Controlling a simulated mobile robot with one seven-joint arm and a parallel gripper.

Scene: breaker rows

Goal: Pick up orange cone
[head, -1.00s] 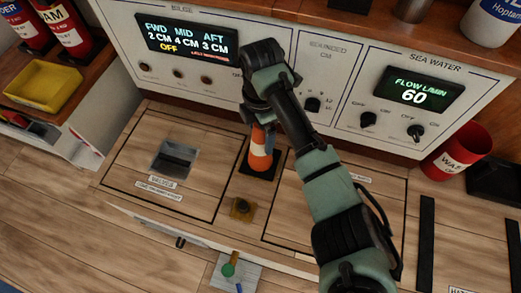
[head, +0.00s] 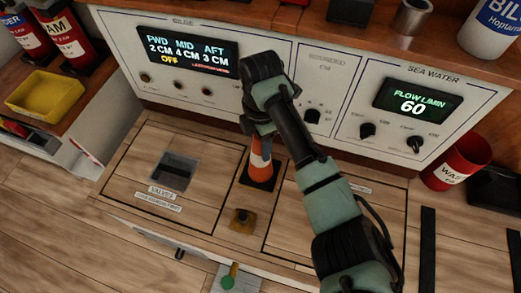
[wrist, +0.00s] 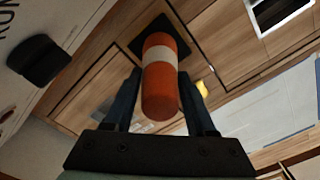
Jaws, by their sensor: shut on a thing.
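The orange cone (head: 260,160) has a white band and a dark square base. It stands upright on the wooden hatch deck in front of the control panel. In the wrist view the cone (wrist: 160,80) lies between the two dark fingers of my gripper (wrist: 160,98), its rounded top towards me. My gripper (head: 256,130) is over the cone's top in the head view and shut on it. The arm hides part of the gripper and the cone's top there. I cannot tell whether the base is clear of the deck.
The control panel (head: 325,75) with knobs and lit displays rises just behind the cone. A red bucket (head: 462,158) stands at the right. A yellow tray (head: 45,97) sits at the left. A recessed valve hatch (head: 178,170) and a small brass fitting (head: 242,220) are near the cone.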

